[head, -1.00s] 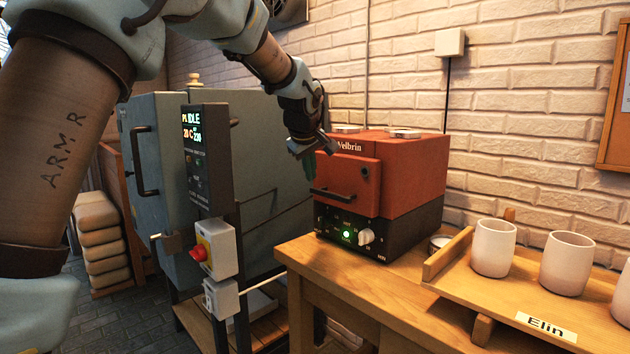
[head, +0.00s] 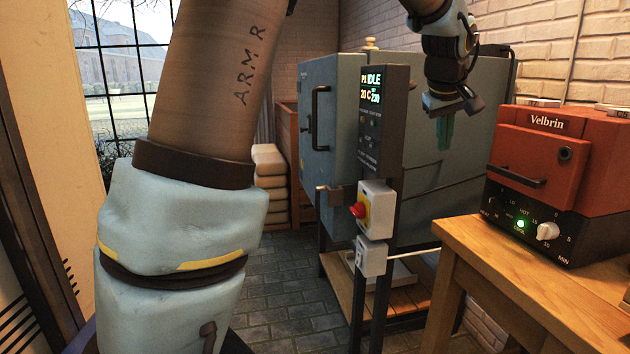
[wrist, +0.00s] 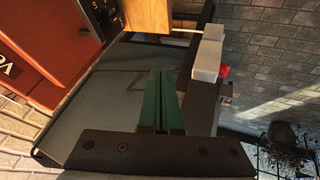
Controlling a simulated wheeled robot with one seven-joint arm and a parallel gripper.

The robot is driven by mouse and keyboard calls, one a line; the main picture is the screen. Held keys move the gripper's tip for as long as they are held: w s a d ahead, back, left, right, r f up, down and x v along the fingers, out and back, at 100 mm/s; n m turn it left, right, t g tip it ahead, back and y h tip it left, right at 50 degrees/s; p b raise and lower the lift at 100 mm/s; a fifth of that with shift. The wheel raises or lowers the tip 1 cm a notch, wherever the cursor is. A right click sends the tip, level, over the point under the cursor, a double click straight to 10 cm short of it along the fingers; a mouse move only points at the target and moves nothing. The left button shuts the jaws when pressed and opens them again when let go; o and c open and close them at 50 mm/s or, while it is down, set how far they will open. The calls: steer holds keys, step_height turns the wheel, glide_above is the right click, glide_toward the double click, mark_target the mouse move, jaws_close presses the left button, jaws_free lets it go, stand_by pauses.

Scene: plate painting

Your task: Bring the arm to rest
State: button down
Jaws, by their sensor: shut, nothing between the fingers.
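My gripper (head: 444,132) hangs from my raised arm in the head view, green fingers pointing down. It is in front of the side of the large grey-blue kiln (head: 420,170) and to the left of the small red Velbrin kiln (head: 536,158). In the wrist view the green fingers (wrist: 161,100) lie side by side, shut, with nothing between them. The fingers appear apart from both kilns.
The kiln's control panel (head: 382,118) reads IDLE, above a box with a red knob (head: 357,210). The wooden table (head: 500,262) carries the red kiln, whose green light (head: 520,224) is lit. Stacked pale bags (head: 270,185) stand behind. Tiled floor (head: 290,290) is open in front.

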steer(key=s+a+f+g+y+p, duration=0.1)
steer(key=a+f, duration=0.4)
steer(key=a, duration=0.7)
steer(key=s+a+f+g+y+p, duration=0.1)
steer(key=a+f, duration=0.5)
steer(key=a, duration=0.5)
steer(key=s+a+f+g, duration=0.1)
steer(key=s+a+f, duration=0.2)
steer(key=s+a, duration=0.2)
steer(key=s+a+f+m+y, duration=0.1)
steer(key=s+a+f, duration=0.2)
steer(key=s+a, duration=0.3)
steer(key=a, duration=0.3)
steer(key=shift+s+f+m+g, duration=0.25)
steer(key=shift+f+m+g, duration=0.05)
steer(key=shift+g, duration=0.1)
